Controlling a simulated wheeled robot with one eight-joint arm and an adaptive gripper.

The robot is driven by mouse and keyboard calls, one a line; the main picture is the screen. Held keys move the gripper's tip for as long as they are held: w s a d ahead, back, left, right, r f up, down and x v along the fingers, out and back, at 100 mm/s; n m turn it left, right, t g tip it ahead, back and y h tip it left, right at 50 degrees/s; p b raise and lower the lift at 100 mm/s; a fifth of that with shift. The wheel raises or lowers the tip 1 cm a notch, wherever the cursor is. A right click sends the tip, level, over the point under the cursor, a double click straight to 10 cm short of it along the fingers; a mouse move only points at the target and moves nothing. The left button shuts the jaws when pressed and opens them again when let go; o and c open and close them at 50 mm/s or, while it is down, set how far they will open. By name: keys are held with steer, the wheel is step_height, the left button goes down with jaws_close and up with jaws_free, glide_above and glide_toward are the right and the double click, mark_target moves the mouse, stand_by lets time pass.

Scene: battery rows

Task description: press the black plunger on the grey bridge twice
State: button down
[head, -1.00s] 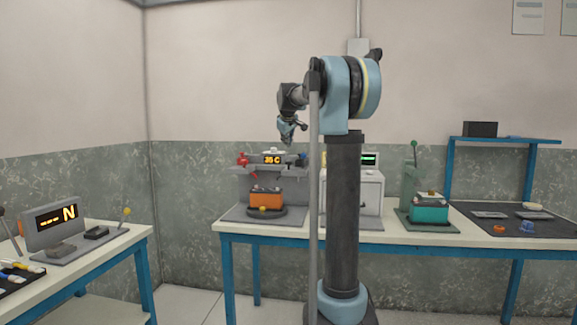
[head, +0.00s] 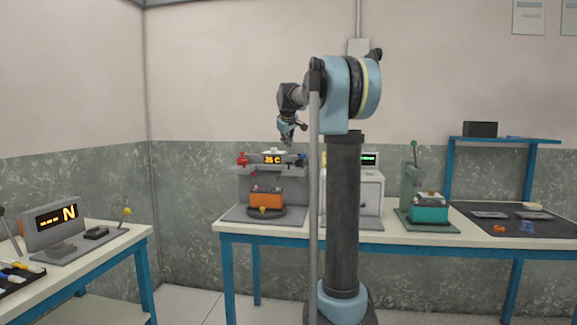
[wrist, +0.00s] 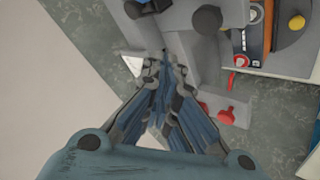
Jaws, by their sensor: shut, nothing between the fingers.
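The grey bridge (head: 245,172) stands over the orange battery (head: 266,200) on the back bench and carries a lit display (head: 273,159). In the wrist view a black round knob (wrist: 207,19), seemingly the plunger, sits on the grey bridge (wrist: 192,56), up and right of my fingertips. In the head view I cannot make the plunger out clearly. My gripper (head: 288,142) hangs just above the bridge, pointing down. Its fingers (wrist: 165,62) are closed together and empty. I cannot tell from the wrist view how high the tips are above the bridge.
Red fittings (wrist: 226,115) stick out from the bridge, also at its left in the head view (head: 242,159). A white box (head: 368,192) and a green press (head: 410,180) stand to the right. A side bench holds a force display (head: 55,219).

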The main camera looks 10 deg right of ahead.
stand_by(0.6)
step_height(320, 180, up, 4)
steer(key=shift+f, duration=0.15)
glide_above(289, 165)
steer(key=shift+w+a+f, duration=0.1)
steer(key=shift+a+f, duration=0.05)
steer(key=shift+f, duration=1.3)
steer(key=shift+w+a+f, duration=0.1)
steer(key=shift+a+f, duration=0.05)
steer(key=shift+f, duration=1.35)
steer(key=shift+w+a+f, duration=0.1)
steer(key=shift+a+f, duration=0.05)
steer(key=shift+f, duration=1.3)
steer(key=shift+s+f, duration=0.1)
steer(key=shift+f, duration=1.25)
steer(key=shift+r, duration=1.4)
steer(key=shift+r, duration=0.1)
